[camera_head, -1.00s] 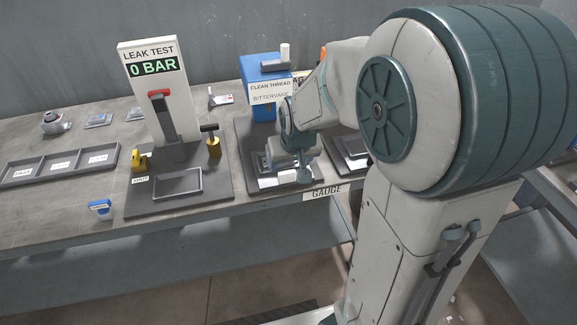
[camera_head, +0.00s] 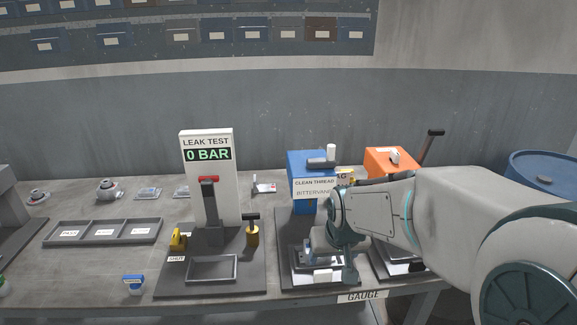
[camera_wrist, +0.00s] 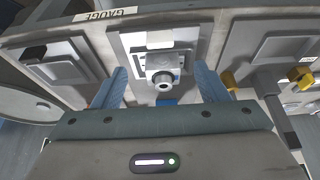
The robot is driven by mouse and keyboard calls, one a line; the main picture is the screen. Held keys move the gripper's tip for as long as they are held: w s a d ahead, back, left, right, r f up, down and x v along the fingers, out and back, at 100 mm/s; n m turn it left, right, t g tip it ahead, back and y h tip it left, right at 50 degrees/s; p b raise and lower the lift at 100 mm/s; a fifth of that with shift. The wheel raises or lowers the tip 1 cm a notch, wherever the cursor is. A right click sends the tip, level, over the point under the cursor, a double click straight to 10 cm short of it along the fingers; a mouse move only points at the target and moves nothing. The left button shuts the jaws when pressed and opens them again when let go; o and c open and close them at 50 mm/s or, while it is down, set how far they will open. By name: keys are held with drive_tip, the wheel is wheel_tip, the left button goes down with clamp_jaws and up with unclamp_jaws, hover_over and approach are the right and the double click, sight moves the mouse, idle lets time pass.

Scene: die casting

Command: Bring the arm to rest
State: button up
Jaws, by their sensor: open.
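My gripper (camera_wrist: 160,72) is open, with its two blue-grey fingers apart in the wrist view. Between and beyond the fingers, a light grey casting with a round bore (camera_wrist: 162,82) sits on a grey fixture. I cannot tell whether the fingers touch it. In the head view my gripper (camera_head: 337,266) is low over the clean-thread station (camera_head: 290,225) at the right of the bench. My wrist hides part of that station and of the casting.
The leak test stand (camera_head: 206,170) reads 0 BAR and stands left of my arm. A three-section tray (camera_head: 103,242) lies further left. A blue box (camera_head: 308,164) and an orange box (camera_head: 390,160) stand behind my forearm. A blue drum (camera_head: 545,178) is far right.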

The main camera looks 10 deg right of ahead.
drive_tip(key=s+r+g+p, duration=0.1)
drive_tip(key=s+r, duration=0.2)
drive_tip(key=s, duration=1.2)
drive_tip(key=shift+r+g, duration=0.2)
drive_tip(key=shift+g, duration=0.1)
idle(0.5)
